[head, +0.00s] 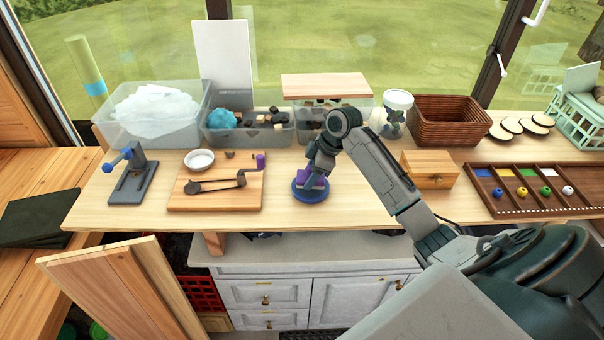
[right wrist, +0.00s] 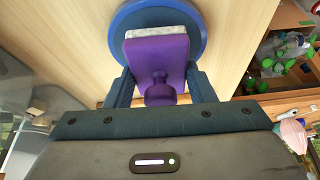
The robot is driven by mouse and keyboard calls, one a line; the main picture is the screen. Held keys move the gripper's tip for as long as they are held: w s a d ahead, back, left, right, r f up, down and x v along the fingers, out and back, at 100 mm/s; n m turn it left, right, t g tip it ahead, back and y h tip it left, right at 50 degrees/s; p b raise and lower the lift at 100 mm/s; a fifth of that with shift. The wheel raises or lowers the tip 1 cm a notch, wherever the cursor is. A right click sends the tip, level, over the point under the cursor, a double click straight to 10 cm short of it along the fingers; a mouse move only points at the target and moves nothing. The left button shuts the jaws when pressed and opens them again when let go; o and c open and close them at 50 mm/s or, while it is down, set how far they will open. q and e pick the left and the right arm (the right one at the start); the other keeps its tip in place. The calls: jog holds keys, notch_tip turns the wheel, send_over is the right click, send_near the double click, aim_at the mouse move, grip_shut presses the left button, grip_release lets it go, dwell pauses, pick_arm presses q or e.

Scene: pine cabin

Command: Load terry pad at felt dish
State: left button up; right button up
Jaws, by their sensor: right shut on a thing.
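The terry pad is a purple block with a knob and a pale fuzzy face, seen in the right wrist view (right wrist: 157,54). My right gripper (right wrist: 160,82) is shut on it, one finger on each side. The pad's pale face is turned to the round blue felt dish (right wrist: 122,28), which also shows on the bench in the head view (head: 309,195). The pad is over or on the dish; I cannot tell whether they touch. In the head view the gripper (head: 314,182) hides much of the pad. My left gripper is not in view.
A wooden board (head: 215,192) with a crank and white bowl lies left of the dish. A small wooden box (head: 429,170) and a compartment tray (head: 530,190) stand to the right. Clear bins (head: 155,125) and a wicker basket (head: 455,122) line the back.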

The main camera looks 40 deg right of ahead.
aim_at(307, 168)
jog(key=shift+s+f, duration=0.1)
jog(key=shift+f, duration=0.65)
dwell(2.0)
jog(key=shift+r, duration=0.1)
jog(key=shift+r, duration=3.45)
jog(key=shift+f, duration=0.1)
